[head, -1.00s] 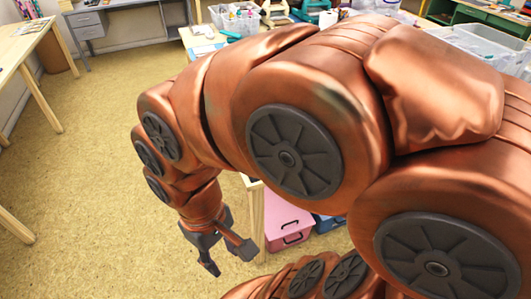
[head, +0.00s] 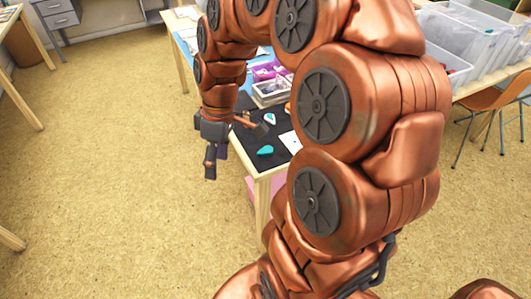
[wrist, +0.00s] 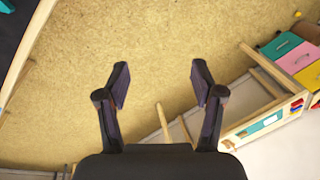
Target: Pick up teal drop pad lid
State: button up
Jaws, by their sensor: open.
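A teal drop-shaped piece (head: 265,150), which looks like the teal drop pad lid, lies on a dark mat (head: 250,140) near the table's front left corner in the head view. In the wrist view my gripper (wrist: 160,82) is open and empty over bare floor.
The wooden table (head: 262,190) also bears a divided tray (head: 270,92), a purple item (head: 268,70) and a white sheet (head: 290,141). My arm hides its right part. Clear bins (head: 470,40) and a chair (head: 500,98) stand at right. The floor (head: 110,160) at left is clear.

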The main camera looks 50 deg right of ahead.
jog(key=w+d+f+n+t+b, duration=0.1)
jog(key=w+d+f, duration=0.2)
jog(key=d, duration=0.3)
jog(key=w+d+f+n+t, duration=0.1)
jog(key=w+d+f, duration=0.15)
jog(key=d, duration=0.45)
jog(key=n+t+b, duration=0.1)
jog(key=n, duration=0.1)
send_near(269, 149)
jog(key=shift+s+d+f+y, duration=0.15)
jog(key=shift+d+f+y, duration=0.2)
jog(key=shift+f, duration=0.35)
jog(key=shift+a+f, duration=0.15)
jog(key=shift+f, duration=0.15)
jog(key=shift+w+p+x, duration=0.2)
jog(key=shift+p+x, duration=0.3)
jog(key=shift+x, duration=1.2)
jog(key=shift+w+p+x, duration=0.15)
jog(key=shift+p+x, duration=0.35)
jog(key=shift+x, duration=1.25)
jog(key=shift+a+r, duration=0.1)
jog(key=shift+r, duration=0.05)
jog(key=c, duration=0.8)
